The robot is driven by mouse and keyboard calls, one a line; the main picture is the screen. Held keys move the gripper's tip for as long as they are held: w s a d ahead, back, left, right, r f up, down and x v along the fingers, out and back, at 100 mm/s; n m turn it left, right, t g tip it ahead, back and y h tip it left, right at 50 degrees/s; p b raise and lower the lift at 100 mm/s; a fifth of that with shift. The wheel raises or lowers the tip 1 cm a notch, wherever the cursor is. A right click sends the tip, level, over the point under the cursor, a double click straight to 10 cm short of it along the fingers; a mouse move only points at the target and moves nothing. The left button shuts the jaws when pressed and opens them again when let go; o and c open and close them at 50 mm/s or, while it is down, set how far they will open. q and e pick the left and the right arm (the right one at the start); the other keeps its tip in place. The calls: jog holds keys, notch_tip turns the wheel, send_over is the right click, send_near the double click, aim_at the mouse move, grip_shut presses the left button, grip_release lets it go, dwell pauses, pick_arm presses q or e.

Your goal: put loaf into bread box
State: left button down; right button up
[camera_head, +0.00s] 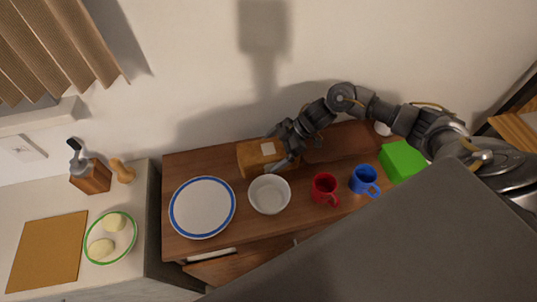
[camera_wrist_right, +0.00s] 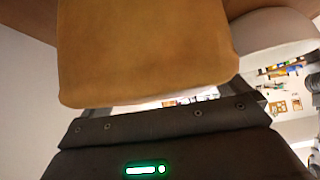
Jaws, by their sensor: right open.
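The loaf (camera_head: 254,158) is an orange-brown block with a pale patch on top. It lies on the brown wooden counter behind the white bowl. My right gripper (camera_head: 279,149) is open at the loaf's right end, its fingers spread toward it. In the right wrist view the loaf (camera_wrist_right: 145,50) fills the upper middle, just in front of the gripper's palm. I cannot tell whether the fingers touch it. A dark brown, rounded wooden shape (camera_head: 345,143) behind my right forearm may be the bread box; the arm partly hides it. My left gripper is not in view.
A blue-rimmed plate (camera_head: 202,207), white bowl (camera_head: 269,195), red mug (camera_head: 324,187), blue mug (camera_head: 364,180) and green box (camera_head: 402,161) line the counter. A wall stands close behind. A large grey surface (camera_head: 400,245) covers the lower right.

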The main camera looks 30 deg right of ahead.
jog(key=c, duration=1.1)
jog(key=shift+c, duration=0.2)
jog(key=shift+r, duration=0.1)
jog(key=shift+r+b, duration=0.4)
jog(key=s+r, duration=0.1)
jog(key=r, duration=0.1)
jog(key=s+a+r+b, duration=0.1)
jog(key=r, duration=0.2)
jog(key=s+r, duration=0.2)
jog(key=shift+a+r+b, duration=0.15)
jog(key=shift+a+b, duration=0.05)
jog(key=shift+b, duration=0.15)
jog(key=s+a+r+b, duration=0.1)
jog(key=s+a+r, duration=0.3)
jog(key=s, duration=0.5)
jog(key=w+d+m+t+h+b, duration=0.1)
jog(key=w+d+m+t+b, duration=0.1)
jog(key=w, duration=0.7)
jog(key=shift+d+m+t+h, duration=0.15)
jog(key=shift+m+t+h, duration=0.25)
jog(key=shift+m, duration=0.8)
